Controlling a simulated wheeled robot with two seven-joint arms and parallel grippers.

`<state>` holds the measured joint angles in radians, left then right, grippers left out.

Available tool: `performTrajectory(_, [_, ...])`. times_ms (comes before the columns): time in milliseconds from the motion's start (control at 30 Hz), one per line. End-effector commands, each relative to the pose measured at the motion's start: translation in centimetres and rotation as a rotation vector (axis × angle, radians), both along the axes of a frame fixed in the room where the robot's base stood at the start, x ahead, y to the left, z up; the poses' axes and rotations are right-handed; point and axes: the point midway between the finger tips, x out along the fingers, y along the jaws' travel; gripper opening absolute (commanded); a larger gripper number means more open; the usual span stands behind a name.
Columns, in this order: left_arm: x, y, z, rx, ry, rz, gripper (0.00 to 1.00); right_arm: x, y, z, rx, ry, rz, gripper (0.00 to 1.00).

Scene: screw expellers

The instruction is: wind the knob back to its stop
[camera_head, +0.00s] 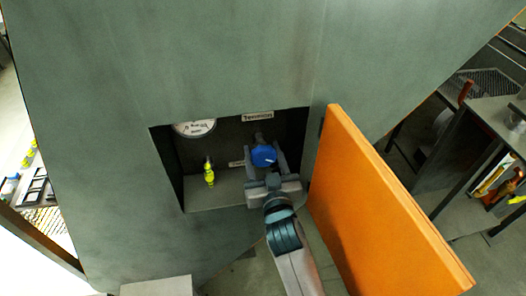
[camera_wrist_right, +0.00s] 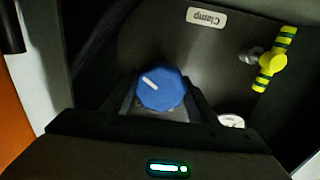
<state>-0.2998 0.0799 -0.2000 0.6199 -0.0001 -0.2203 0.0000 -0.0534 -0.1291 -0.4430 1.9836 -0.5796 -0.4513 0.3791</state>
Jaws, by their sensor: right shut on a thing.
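The blue knob (camera_head: 264,156) sits inside a square recess in the green machine panel, below a label reading "Tension" (camera_head: 258,115). It has a white pointer line, which also shows on the knob in the right wrist view (camera_wrist_right: 162,90), slanting toward the upper left there. My right gripper (camera_head: 265,163) reaches into the recess from below, its fingers on either side of the knob and shut on it. The fingers partly hide the knob's lower sides. My left gripper is not in view.
A round gauge (camera_head: 195,127) and a yellow-green valve handle (camera_head: 209,174) are in the recess to the left of the knob. An orange door (camera_head: 375,205) stands open close to the right of my right arm.

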Motion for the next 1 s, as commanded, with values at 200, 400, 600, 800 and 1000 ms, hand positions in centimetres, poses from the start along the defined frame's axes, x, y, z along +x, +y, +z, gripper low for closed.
performTrajectory(200, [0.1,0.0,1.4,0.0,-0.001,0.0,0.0,0.0,0.0,0.3,-0.152,-0.03,0.0,0.31])
performTrajectory(400, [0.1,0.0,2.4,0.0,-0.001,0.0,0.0,0.0,0.1,0.3,-0.331,-0.066,0.0,0.31])
performTrajectory(600, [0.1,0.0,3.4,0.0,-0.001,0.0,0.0,0.0,0.1,0.3,-0.518,-0.102,0.0,0.31])
performTrajectory(800, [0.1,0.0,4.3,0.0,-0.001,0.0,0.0,0.0,0.1,0.2,-0.705,-0.141,0.0,0.31])
performTrajectory(1000, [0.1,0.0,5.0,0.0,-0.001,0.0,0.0,0.0,0.2,0.2,-0.892,-0.179,-0.001,0.31])
